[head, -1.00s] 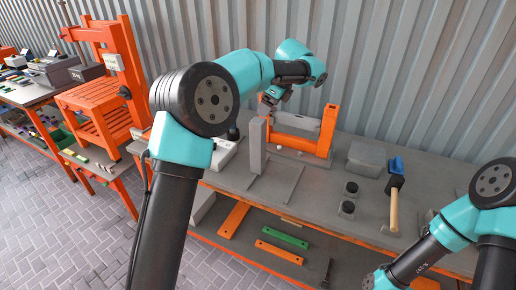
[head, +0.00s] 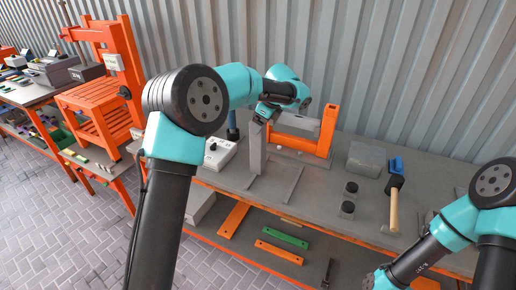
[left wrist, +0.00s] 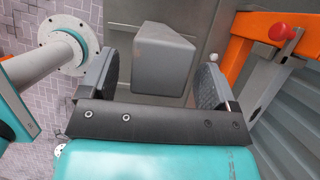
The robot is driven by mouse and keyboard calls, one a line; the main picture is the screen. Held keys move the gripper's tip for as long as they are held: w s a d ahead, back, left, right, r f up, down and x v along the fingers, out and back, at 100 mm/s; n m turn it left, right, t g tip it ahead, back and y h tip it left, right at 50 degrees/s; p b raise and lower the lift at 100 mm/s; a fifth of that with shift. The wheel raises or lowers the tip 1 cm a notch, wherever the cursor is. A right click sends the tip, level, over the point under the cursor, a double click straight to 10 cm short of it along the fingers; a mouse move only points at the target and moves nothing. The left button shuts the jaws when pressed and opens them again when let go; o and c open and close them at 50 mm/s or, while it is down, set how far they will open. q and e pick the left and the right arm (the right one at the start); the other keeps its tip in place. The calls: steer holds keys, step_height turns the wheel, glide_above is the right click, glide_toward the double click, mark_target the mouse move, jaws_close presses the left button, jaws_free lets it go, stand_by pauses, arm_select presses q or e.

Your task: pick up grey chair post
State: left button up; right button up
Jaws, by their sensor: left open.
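The grey chair post (head: 256,150) stands upright on the workbench, left of an orange frame. My left gripper (head: 262,117) is at the top of the post, in front of the corrugated wall. In the left wrist view the post's grey end (left wrist: 162,62) shows between the two dark fingers of the open left gripper (left wrist: 156,82), with a gap on each side. The fingers are not closed on it. My right arm is at the lower right of the head view, and its gripper is out of the picture.
An orange frame (head: 328,135) with a grey crosspiece (head: 298,124) stands right of the post. Flat grey strips (head: 291,184) lie in front. A white control box (head: 218,154) is to the left. A grey block (head: 366,158) and a mallet (head: 395,195) lie to the right.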

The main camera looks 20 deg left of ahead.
mark_target(258, 147)
arm_select(q)
steer(key=x, duration=0.2)
steer(key=shift+a+f, duration=0.1)
steer(key=shift+f, duration=0.2)
steer(key=shift+c, duration=0.4)
jaws_close()
stand_by(0.4)
